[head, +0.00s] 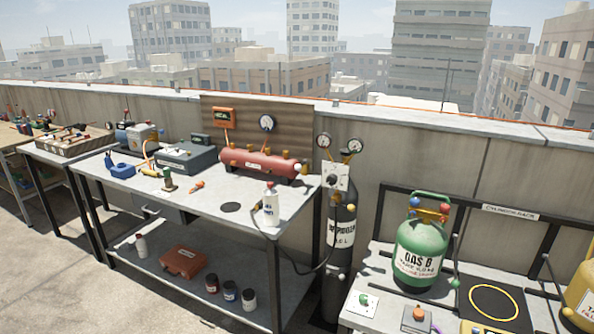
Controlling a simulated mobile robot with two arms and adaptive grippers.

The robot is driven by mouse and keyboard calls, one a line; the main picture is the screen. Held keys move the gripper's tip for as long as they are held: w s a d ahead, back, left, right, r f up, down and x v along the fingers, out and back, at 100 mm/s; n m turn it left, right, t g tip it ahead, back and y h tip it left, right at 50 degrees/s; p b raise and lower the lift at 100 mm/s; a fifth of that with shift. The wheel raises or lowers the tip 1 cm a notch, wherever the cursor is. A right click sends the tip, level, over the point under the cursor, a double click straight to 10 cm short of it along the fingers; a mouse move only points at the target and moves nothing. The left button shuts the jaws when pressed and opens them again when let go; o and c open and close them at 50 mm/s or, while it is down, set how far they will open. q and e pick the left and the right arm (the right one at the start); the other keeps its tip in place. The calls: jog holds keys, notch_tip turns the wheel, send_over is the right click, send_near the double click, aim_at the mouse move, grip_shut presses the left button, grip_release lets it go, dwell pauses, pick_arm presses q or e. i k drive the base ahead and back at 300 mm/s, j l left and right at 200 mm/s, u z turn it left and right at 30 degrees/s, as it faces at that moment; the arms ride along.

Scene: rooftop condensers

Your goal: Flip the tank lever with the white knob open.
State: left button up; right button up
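A red horizontal tank (258,163) lies at the back of the grey workbench (225,190), with several small brass-coloured fittings along it. A small pale spot (298,168) shows at its right end; it is too small to tell whether it is a white lever knob. A tall dark cylinder (340,262) stands right of the bench, with a pale valve panel (336,177) and two round gauges above. I cannot make out any lever's position. Neither of my grippers is in view.
A white spray bottle (271,206) stands near the bench's front right edge, by a black hose. A green gas cylinder (419,255) stands on the right-hand table, with small fittings in front. A grey machine (185,158) is left of the tank. Floor at lower left is clear.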

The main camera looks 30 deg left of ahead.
aim_at(298, 167)
jog(key=i+j+u, duration=0.15)
jog(key=i+j, duration=0.45)
jog(key=j, duration=0.25)
jog(key=i+j+u, duration=0.1)
jog(key=i+j, duration=0.5)
jog(key=j, duration=0.2)
jog(key=i+j+u, duration=0.15)
jog(key=i+j, duration=0.5)
jog(key=j, duration=0.1)
